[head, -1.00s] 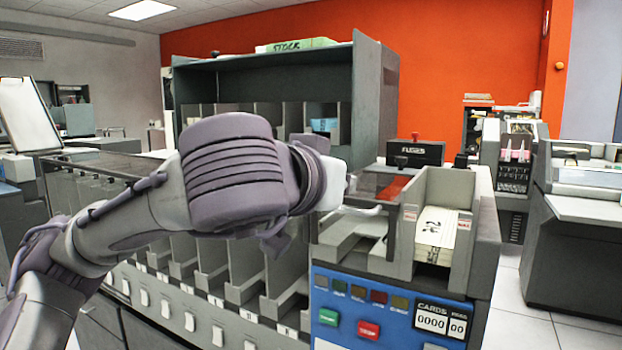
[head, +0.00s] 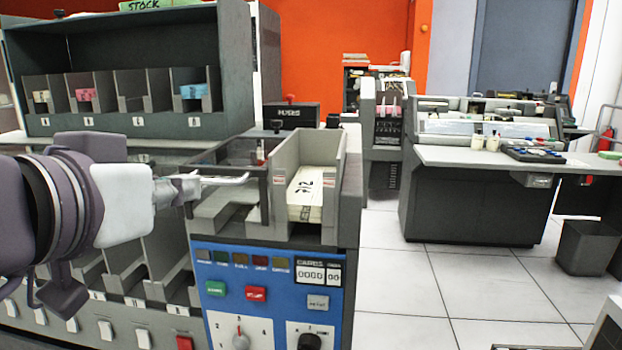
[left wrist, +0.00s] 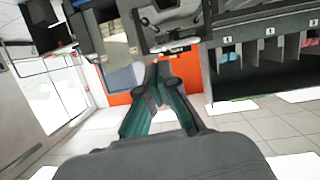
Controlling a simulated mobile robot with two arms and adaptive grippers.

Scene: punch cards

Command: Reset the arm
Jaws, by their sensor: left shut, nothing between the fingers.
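My left arm comes in from the left in the head view. Its gripper (head: 243,179) points right, shut and empty, with thin fingers in front of the card machine's hopper area. In the left wrist view the same gripper (left wrist: 158,98) shows with its fingers together and nothing between them. The card machine (head: 272,280) has a blue panel with buttons, a knob and a counter of zeros. A stack of white punch cards (head: 306,194) lies in its hopper, apart from the gripper. My right gripper is not in view.
A dark stock cabinet (head: 140,122) with card packs in bins stands at the back left. Several sorter pockets (head: 125,262) lie below my arm. A desk console (head: 470,190) and a waste bin (head: 587,247) stand at right. Tiled floor (head: 400,280) between is clear.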

